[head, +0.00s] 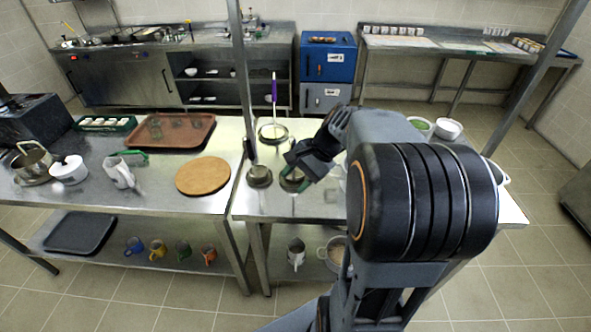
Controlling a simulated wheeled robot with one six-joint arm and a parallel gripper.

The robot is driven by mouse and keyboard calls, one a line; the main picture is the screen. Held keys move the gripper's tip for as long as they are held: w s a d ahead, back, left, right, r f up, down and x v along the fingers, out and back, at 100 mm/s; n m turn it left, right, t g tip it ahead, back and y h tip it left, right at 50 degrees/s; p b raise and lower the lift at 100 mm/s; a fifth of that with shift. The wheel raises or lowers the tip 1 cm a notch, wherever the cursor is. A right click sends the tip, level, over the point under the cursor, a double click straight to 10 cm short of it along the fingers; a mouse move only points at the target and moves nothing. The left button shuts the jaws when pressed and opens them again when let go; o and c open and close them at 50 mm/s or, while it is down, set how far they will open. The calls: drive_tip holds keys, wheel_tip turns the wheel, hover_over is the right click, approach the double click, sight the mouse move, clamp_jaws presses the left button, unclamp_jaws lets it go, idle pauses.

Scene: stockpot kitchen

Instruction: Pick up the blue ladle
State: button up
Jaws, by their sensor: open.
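A ladle with a blue-purple handle (274,92) stands near the back edge of the right metal table, its handle pointing up from a round metal bowl or holder (273,132). A second ladle with a black handle (250,150) stands nearer the front, over a round metal dish (259,176). My gripper (297,168) is open over the table, right of the black-handled ladle and in front of the blue-purple one. A green piece and another metal dish (292,183) show just under it and are partly hidden by it. It is apart from the blue-purple handle.
White bowls (448,128) stand on the right, partly behind my arm.

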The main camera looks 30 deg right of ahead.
drive_tip(key=w+d+r+m+t+y+p, duration=0.1)
drive_tip(key=w+d+m+t+y, duration=0.15)
drive_tip(key=d+m, duration=0.35)
drive_tip(key=w+d+m+t+y, duration=0.2)
drive_tip(key=d+m+t, duration=0.1)
drive_tip(key=d, duration=0.5)
drive_tip(key=shift+m, duration=0.3)
drive_tip(key=p+x, duration=0.1)
drive_tip(key=x, duration=0.3)
drive_tip(key=w+p+x, duration=0.1)
drive_tip(key=x, duration=0.3)
drive_tip(key=p+x, duration=0.1)
drive_tip(key=x, duration=0.3)
drive_tip(key=shift+w+d+r, duration=0.25)
drive_tip(key=shift+d+r, duration=0.1)
drive_tip(key=shift+w+a+f, duration=0.15)
drive_tip(key=shift+a+f, duration=0.1)
drive_tip(key=shift+c, duration=0.4)
clamp_jaws()
drive_tip(key=shift+r, duration=0.1)
